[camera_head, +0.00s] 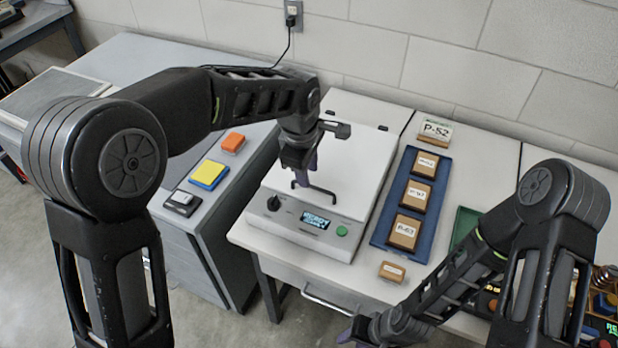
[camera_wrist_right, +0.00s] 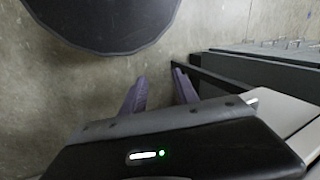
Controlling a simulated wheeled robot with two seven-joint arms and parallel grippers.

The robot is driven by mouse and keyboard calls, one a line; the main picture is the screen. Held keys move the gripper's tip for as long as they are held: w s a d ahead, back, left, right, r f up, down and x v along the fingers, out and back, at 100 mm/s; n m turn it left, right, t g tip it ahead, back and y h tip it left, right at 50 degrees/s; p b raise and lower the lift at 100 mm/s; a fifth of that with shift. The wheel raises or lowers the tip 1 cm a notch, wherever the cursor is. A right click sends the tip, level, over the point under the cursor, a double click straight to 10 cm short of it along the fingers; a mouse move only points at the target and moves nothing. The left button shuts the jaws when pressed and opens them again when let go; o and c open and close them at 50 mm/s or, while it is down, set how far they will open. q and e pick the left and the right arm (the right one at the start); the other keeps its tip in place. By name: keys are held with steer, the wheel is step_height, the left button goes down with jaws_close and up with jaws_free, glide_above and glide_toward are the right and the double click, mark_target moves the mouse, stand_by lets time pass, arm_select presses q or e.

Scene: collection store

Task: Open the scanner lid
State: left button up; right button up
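The scanner is a white box on the table, with a front panel (camera_head: 285,232) that carries a black knob, a lit display and a green button. Its white lid (camera_head: 360,150) lies flat and shut on top. A black bar handle (camera_head: 325,191) stands at the lid's front edge. My left gripper (camera_head: 303,182) points down at the handle's left part, its purple fingers at or just above the bar. Contact and finger gap are unclear. My right gripper (camera_head: 350,334) is low at the table's front edge; in the right wrist view its purple fingers (camera_wrist_right: 160,92) are apart and empty.
A blue tray (camera_head: 380,235) with several labelled boxes lies right of the scanner, a loose box (camera_head: 391,271) in front of it. A P-52 sign (camera_head: 434,131) stands behind. Yellow (camera_head: 209,174) and orange (camera_head: 233,142) blocks lie on the grey cabinet at left.

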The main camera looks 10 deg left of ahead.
arm_select(q)
glide_above(309, 196)
step_height(309, 196, down, 4)
steer(key=shift+f, duration=0.1)
steer(key=shift+c, duration=0.5)
jaws_close()
stand_by(1.0)
